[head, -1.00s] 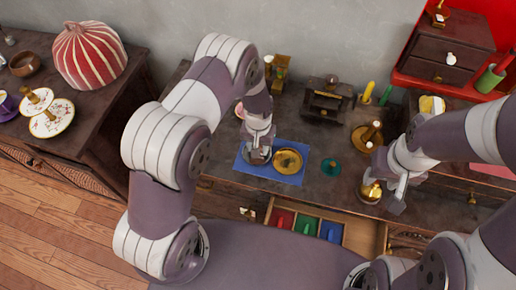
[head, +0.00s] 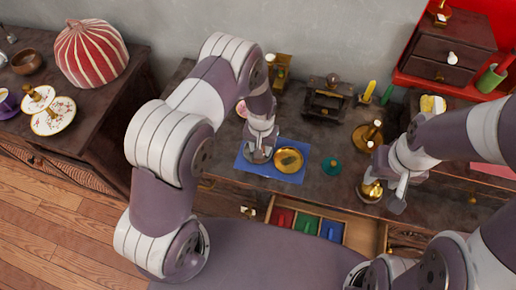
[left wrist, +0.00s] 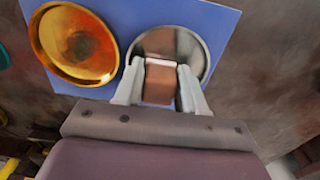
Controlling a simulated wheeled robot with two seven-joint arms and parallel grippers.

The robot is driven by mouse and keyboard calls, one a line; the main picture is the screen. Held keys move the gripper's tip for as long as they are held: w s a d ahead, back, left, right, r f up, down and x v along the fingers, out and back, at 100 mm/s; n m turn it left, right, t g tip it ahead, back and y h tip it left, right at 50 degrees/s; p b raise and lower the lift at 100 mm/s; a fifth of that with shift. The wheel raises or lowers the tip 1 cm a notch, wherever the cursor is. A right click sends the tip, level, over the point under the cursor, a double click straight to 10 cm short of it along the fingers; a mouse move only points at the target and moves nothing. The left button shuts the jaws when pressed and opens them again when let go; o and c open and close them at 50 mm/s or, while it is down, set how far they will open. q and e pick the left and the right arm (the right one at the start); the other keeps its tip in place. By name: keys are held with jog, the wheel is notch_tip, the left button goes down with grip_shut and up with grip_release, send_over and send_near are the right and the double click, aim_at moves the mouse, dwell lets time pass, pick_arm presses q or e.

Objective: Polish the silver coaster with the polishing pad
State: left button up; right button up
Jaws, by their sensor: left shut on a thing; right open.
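The silver coaster (left wrist: 192,48) is a shiny round dish on the blue mat (left wrist: 217,16), which also shows in the head view (head: 243,172). My left gripper (left wrist: 158,92) is shut on the polishing pad (left wrist: 159,84), a brown block with a pale far edge. The pad is over the near part of the silver coaster; whether it touches is hard to tell. In the head view my left gripper (head: 260,152) hides most of the coaster and the pad. My right gripper (head: 385,192) is open at the table's front right, close to a gold vessel (head: 371,191).
A gold coaster (head: 289,160) with a dark patch lies beside the silver one on the mat. A teal disc (head: 331,167) is right of the mat. An open drawer (head: 356,237) with coloured compartments juts out in front. A small dark wooden stand (head: 327,103) is behind.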

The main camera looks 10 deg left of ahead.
pick_arm(q)
jog(key=shift+w+a, duration=0.3)
jog(key=shift+a, duration=0.35)
jog(key=shift+s+a+r+p, duration=0.15)
jog(key=shift+s+a+p, duration=0.25)
jog(key=shift+s+p, duration=0.2)
jog(key=shift+s, duration=0.2)
jog(key=shift+s+d+f, duration=0.2)
jog(key=shift+s+d, duration=0.15)
jog(key=shift+d, duration=0.4)
jog(key=shift+w+d+b, duration=0.35)
jog(key=shift+w, duration=0.4)
jog(key=shift+w+a, duration=0.45)
jog(key=shift+a, duration=0.25)
jog(key=shift+s+a+r, duration=0.1)
jog(key=shift+s+a, duration=0.15)
jog(key=shift+s, duration=0.15)
jog(key=shift+s+a+p, duration=0.1)
jog(key=shift+s+p, duration=0.25)
jog(key=shift+s, duration=0.15)
jog(key=shift+s+d, duration=0.3)
jog(key=shift+d, duration=0.35)
notch_tip(320, 180, up, 6)
jog(key=p, duration=0.5)
